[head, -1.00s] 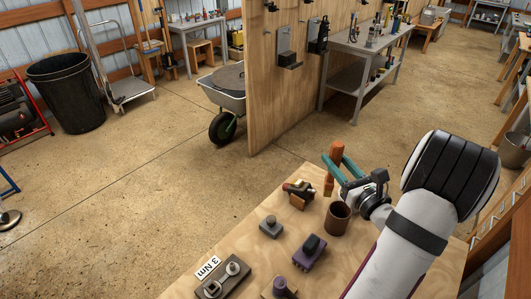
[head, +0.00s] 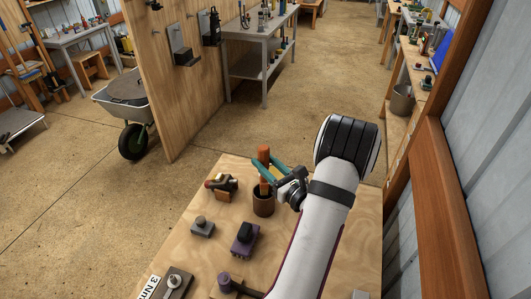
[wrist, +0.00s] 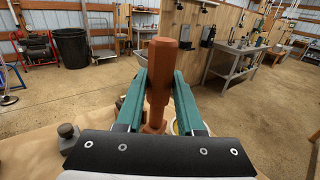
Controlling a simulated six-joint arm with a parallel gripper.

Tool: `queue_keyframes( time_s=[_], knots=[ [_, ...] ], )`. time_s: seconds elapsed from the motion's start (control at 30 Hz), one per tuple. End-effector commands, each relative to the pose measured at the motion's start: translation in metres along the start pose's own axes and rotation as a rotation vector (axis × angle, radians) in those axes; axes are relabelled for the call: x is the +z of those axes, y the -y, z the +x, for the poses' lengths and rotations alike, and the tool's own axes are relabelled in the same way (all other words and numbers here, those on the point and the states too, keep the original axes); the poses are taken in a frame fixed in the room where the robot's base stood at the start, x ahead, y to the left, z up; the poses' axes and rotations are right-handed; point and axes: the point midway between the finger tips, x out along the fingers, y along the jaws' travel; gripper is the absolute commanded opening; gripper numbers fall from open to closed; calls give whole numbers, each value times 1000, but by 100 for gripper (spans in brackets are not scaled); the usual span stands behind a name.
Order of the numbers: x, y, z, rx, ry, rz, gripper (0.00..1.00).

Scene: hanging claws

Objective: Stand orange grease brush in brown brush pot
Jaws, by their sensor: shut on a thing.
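The orange grease brush (head: 264,153) is upright between the teal fingers of my gripper (head: 266,168), which is shut on it. The brush also fills the middle of the wrist view (wrist: 159,85), with a finger on each side. The brown brush pot (head: 263,204) stands upright on the wooden bench directly below. The brush's lower end overlaps the pot's mouth and looks to be inside it. How deep it sits, and whether it touches the bottom, is hidden.
On the bench (head: 330,255), a block with a red-and-dark piece (head: 222,185) stands left of the pot. A grey knobbed block (head: 202,226) and a purple block (head: 244,238) are nearer. The bench's far edge is just behind the pot.

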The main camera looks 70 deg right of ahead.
Motion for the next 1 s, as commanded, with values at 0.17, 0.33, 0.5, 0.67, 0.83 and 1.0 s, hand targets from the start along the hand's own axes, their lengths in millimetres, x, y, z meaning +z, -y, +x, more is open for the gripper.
queue_keyframes(
  time_s=[0.17, 0.33, 0.5, 0.67, 0.83, 1.0],
  knots=[
    [-23, 0, 0, 1, -1, 2, 0],
    [-44, 0, 0, 1, -1, 3, 0],
    [-60, 0, 0, 0, 1, 2, 0],
    [-67, 0, 0, 0, 0, 1, 0],
    [-69, 0, 0, 0, 1, 1, 0],
    [-68, 0, 0, 0, 1, 0, 48]
  ],
)
